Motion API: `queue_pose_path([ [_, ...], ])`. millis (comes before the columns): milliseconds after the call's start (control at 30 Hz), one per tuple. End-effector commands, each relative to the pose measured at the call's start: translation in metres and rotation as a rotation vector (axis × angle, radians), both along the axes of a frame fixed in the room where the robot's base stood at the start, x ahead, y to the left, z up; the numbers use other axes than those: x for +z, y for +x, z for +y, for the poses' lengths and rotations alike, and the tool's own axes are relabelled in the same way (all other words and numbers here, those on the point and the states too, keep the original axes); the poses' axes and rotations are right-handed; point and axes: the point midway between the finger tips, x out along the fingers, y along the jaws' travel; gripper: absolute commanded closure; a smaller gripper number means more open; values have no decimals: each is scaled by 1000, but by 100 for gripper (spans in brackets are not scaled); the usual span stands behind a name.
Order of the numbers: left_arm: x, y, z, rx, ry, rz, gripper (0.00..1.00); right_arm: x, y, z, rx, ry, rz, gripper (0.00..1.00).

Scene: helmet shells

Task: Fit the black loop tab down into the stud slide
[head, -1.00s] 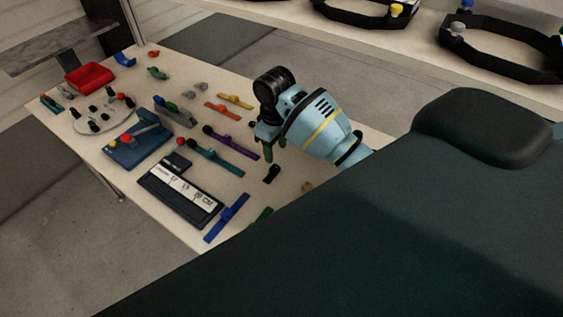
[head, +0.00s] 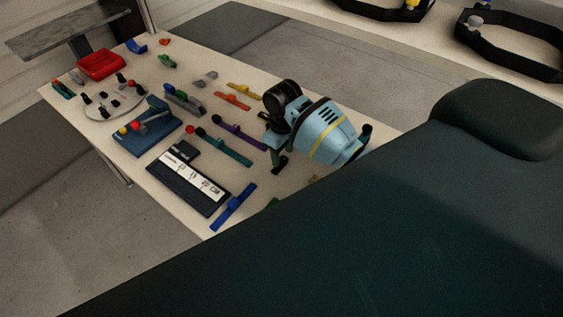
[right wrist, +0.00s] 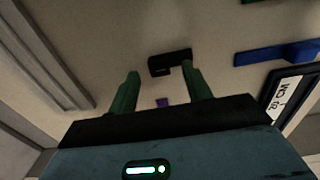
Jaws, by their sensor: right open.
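A small black piece (head: 280,163), which looks like the black loop tab, lies on the pale table beside my right gripper (head: 275,152). In the right wrist view the black piece (right wrist: 168,63) lies just beyond the two dark green fingers, nearer the right one. The right gripper (right wrist: 162,78) is open with nothing between its fingers, pointing down at the table. Whether a finger touches the piece I cannot tell. Several coloured bars with raised middles lie around, including blue (head: 235,205), purple (head: 240,137) and orange (head: 238,100); which is the stud slide I cannot tell. My left gripper is not in view.
A dark tray with a white scale (head: 190,183) lies left of the blue bar. A blue press-like fixture (head: 147,128), a round disc with pegs (head: 113,102) and a red bin (head: 101,65) stand farther off. The table's left edge is close to the dark tray.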

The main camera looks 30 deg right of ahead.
Motion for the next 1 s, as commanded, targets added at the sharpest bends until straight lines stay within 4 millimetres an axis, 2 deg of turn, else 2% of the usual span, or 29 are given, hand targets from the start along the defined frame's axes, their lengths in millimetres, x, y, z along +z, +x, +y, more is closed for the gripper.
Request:
queue_pose_path([
  [167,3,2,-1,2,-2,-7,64,-17,0,-1,-3,-1,-2,51],
  [433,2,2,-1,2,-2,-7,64,-20,0,-1,-2,-1,-2,51],
  [800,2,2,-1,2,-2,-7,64,-20,0,-1,-2,-1,-2,98],
  [1000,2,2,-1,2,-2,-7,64,-19,0,-1,-2,-1,-2,99],
])
